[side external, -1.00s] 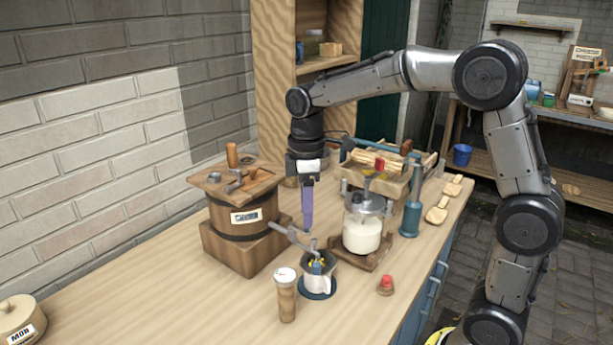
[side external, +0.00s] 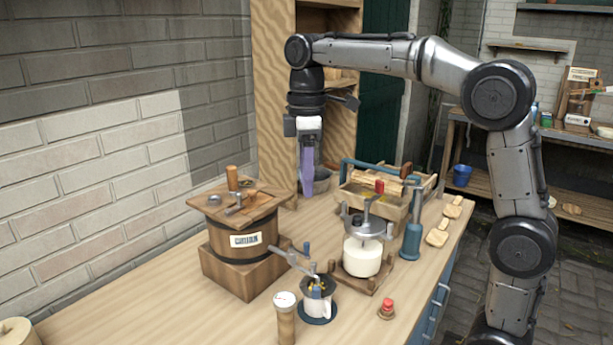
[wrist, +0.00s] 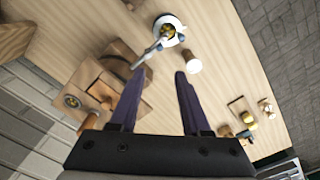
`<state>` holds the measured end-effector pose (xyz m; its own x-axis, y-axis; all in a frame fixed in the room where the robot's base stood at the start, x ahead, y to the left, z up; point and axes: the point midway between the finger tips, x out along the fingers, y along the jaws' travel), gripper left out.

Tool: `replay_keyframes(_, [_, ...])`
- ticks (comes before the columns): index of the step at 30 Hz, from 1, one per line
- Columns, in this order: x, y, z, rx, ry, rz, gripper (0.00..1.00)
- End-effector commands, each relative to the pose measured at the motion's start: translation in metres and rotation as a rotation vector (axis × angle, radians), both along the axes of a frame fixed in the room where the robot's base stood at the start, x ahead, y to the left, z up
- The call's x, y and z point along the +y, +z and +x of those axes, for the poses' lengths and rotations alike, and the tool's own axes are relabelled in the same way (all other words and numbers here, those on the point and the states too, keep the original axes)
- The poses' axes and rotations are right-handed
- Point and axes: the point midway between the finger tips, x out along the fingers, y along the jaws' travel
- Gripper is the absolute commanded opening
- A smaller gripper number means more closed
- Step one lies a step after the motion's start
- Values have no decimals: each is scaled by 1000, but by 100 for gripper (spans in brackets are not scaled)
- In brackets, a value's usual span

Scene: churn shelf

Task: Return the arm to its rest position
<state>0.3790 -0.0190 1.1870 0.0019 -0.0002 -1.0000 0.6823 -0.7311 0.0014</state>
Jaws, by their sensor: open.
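In the side view the fingers overlap into one strip. The arm is raised and bent, reaching over the bench from the right.
A wooden churn (side external: 236,238) stands left of the gripper.

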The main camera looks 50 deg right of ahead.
Motion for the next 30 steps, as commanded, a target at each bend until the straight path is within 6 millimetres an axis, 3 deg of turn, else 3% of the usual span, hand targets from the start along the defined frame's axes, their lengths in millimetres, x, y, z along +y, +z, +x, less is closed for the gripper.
replay_keyframes(6, [0,1,0,-4,1,0,47])
replay_keyframes(10, [3,20,-11,-53,5,-3,47])
replay_keyframes(13, [6,35,-41,-91,11,-4,47])
replay_keyframes(17, [11,39,-91,-161,-23,-2,47])
replay_keyframes(23, [16,12,-158,-284,-182,23,47])
replay_keyframes(30, [18,-51,-211,-407,-437,92,47])
